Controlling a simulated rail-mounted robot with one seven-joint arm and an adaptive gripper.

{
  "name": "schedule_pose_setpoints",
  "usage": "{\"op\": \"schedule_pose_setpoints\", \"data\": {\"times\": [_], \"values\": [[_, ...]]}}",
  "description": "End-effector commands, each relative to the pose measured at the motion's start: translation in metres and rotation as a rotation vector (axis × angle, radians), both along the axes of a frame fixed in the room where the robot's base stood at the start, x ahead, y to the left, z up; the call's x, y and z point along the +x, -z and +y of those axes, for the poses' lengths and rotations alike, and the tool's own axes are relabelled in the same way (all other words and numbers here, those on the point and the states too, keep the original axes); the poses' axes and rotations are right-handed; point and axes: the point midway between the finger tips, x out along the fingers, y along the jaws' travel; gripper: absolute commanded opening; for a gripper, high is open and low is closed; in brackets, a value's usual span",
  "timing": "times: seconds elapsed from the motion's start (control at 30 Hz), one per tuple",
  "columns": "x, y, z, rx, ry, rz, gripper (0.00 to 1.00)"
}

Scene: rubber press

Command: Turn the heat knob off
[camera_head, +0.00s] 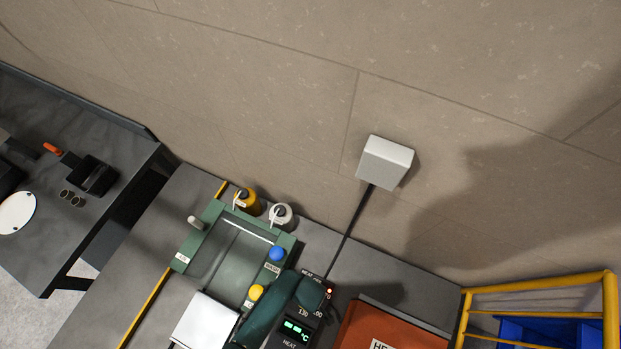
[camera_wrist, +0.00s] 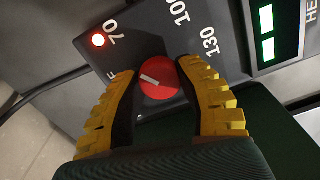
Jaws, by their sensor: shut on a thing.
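The heat knob (camera_wrist: 165,88) is a round red knob with a white pointer mark, in the middle of the wrist view. My gripper (camera_wrist: 160,71) has its yellow-and-black fingers on both sides of the knob and is shut on it. The white mark lies off the knob's centre, slanting up to the left, near the side where a label ending in F is partly hidden by my left finger. The dial (camera_wrist: 150,28) carries 70, 100 and 130. In the head view my dark green arm end hides the knob on the heat panel (camera_head: 289,342).
A red lamp (camera_wrist: 98,40) glows beside the 70, and a green display (camera_wrist: 266,32) is lit. In the head view, a green press unit (camera_head: 215,255) with a blue button (camera_head: 277,253) and a yellow button (camera_head: 256,292) stands left of my arm. An orange box (camera_head: 380,330) stands right.

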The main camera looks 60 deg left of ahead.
Motion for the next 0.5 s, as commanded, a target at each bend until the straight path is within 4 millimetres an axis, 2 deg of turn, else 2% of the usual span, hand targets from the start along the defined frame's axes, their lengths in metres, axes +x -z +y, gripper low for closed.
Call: {"op": "schedule_pose_setpoints", "data": {"times": [0.5], "values": [[-0.0027, 0.0019, -0.0011, 0.0, -0.488, 0.004, 0.01]]}}
